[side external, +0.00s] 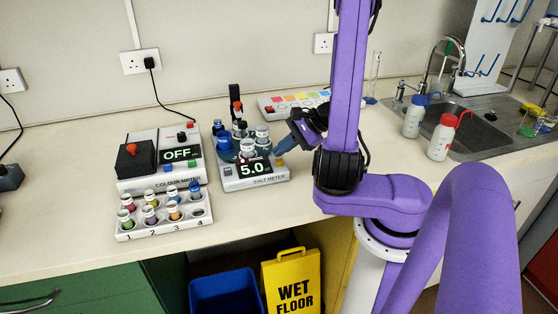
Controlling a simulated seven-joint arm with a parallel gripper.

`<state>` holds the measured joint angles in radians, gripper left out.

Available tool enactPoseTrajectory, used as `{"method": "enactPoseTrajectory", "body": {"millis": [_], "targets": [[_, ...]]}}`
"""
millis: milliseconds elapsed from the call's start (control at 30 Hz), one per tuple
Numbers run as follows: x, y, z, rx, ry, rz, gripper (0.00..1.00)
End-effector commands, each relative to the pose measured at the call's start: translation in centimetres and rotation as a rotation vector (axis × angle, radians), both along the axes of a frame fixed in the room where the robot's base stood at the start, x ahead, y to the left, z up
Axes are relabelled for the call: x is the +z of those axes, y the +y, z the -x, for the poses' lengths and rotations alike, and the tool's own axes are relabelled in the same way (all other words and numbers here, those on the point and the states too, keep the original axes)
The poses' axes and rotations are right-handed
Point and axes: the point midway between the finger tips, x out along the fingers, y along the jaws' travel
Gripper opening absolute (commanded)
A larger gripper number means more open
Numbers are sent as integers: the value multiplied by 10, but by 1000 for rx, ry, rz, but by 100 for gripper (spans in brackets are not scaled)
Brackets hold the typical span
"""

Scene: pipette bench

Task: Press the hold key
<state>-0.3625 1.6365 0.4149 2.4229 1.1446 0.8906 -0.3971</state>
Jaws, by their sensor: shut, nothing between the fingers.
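The salt meter (255,181) stands on the bench, its dark display (254,169) reading about 5.0. Key labels are too small to read, so I cannot tell which is the hold key. My gripper (279,150) is shut and empty, tilted down to the left, with its tips close above the right part of the salt meter, near the yellow-orange key. I cannot tell whether they touch.
The colour meter (127,186), showing OFF, stands to the left. A numbered rack (140,233) with capped vials is in front of it. A white panel with coloured patches (268,105) lies behind. The bench front (255,215) is clear.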

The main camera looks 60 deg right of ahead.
Motion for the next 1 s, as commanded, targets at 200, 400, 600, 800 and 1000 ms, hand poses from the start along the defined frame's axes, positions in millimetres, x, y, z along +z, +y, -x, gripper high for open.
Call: {"method": "enactPoseTrajectory", "body": {"millis": [200, 400, 600, 800, 1000], "targets": [[2, 0, 0, 1, 0, -1, 0], [4, 0, 0, 1, 1, 1, 0], [20, 0, 0, 2, -2, 3, 0], [37, 0, 0, 1, -2, 3, 0], [50, 0, 0, 1, 0, 1, 0]]}}
